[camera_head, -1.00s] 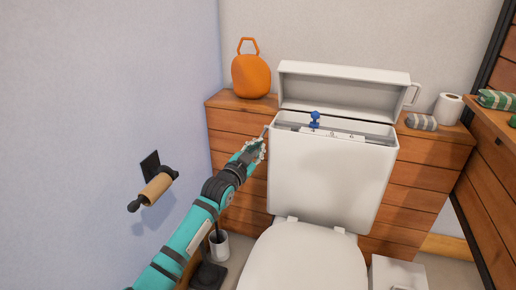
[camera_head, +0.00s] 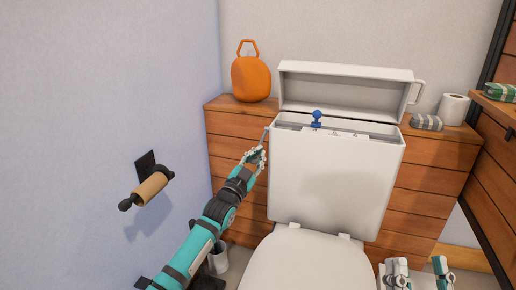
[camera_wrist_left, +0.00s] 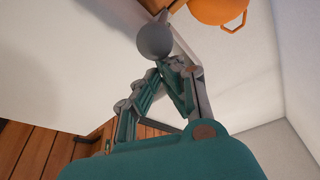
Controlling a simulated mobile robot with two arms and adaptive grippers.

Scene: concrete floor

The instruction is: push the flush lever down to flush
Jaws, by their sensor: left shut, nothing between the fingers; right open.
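The white toilet tank (camera_head: 330,180) stands at the centre of the head view with its lid raised. The thin grey flush lever (camera_head: 265,135) is at the tank's upper left side. Its rounded grey end (camera_wrist_left: 155,40) appears large in the left wrist view. My left gripper (camera_head: 260,152) is shut and empty, just below the lever. In the wrist view its fingertips (camera_wrist_left: 172,65) are right by the lever's end; I cannot tell whether they touch. My right gripper (camera_head: 420,266) is open and empty at the lower right of the head view.
A blue knob (camera_head: 317,118) stands inside the open tank. An orange container (camera_head: 251,78) sits on the wooden ledge at left. A paper roll (camera_head: 453,109) and grey rolled cloth (camera_head: 426,123) lie at right. A roll holder (camera_head: 150,188) juts from the left wall.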

